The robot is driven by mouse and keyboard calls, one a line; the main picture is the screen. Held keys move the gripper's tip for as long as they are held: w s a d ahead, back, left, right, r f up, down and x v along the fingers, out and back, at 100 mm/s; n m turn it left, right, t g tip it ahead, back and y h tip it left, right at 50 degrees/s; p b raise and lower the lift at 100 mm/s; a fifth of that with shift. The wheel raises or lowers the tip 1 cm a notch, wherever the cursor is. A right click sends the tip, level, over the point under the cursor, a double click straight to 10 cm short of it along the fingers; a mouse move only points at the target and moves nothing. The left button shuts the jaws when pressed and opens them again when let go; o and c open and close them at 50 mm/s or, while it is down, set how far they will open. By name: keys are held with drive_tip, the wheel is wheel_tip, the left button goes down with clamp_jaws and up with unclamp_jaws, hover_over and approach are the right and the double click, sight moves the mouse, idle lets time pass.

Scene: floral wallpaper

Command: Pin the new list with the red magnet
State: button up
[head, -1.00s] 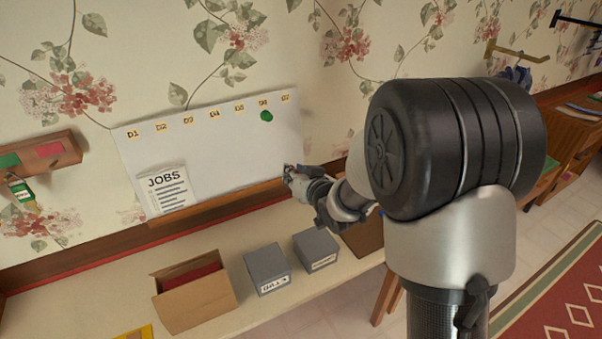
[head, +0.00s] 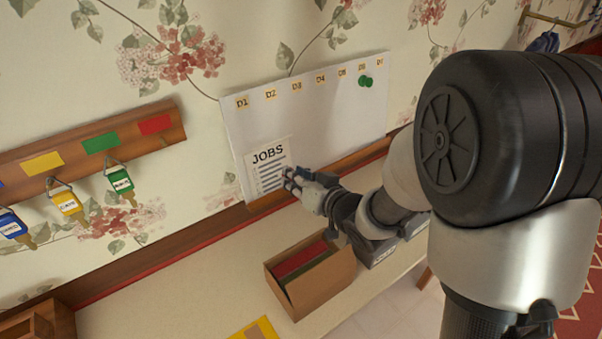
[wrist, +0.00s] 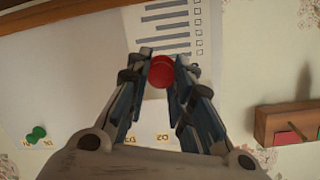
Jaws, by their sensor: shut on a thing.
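The JOBS list (head: 267,156) is a white sheet with printed lines at the lower left of the white board (head: 330,118). It also shows in the wrist view (wrist: 172,20), with its checkboxes. My gripper (head: 290,178) is at the list's right edge in the head view. In the wrist view my gripper (wrist: 161,82) is shut on the round red magnet (wrist: 161,73), which overlaps the list's printed lines. I cannot tell whether the magnet touches the sheet. My fingers hide the magnet in the head view.
A green magnet (head: 365,82) is at the board's upper right, below a row of day labels. A wooden rack (head: 70,160) with hanging coloured tags is on the wall at left. An open cardboard box (head: 327,291) and a yellow item (head: 254,331) lie on the counter below.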

drive_tip(key=shift+w+a+f, duration=0.1)
drive_tip(key=shift+w+a, duration=0.1)
drive_tip(key=shift+w, duration=0.3)
drive_tip(key=shift+r+b+x, duration=0.2)
drive_tip(key=shift+x, duration=1)
drive_tip(key=shift+r+b+x, duration=0.15)
drive_tip(key=shift+r+x, duration=0.05)
drive_tip(key=shift+x, duration=1.05)
drive_tip(key=shift+w+a, duration=0.3)
drive_tip(key=shift+c, duration=0.4)
drive_tip(key=o, duration=1)
drive_tip(key=shift+o, duration=0.2)
drive_tip(key=o, duration=0.6)
drive_tip(key=shift+c, duration=0.2)
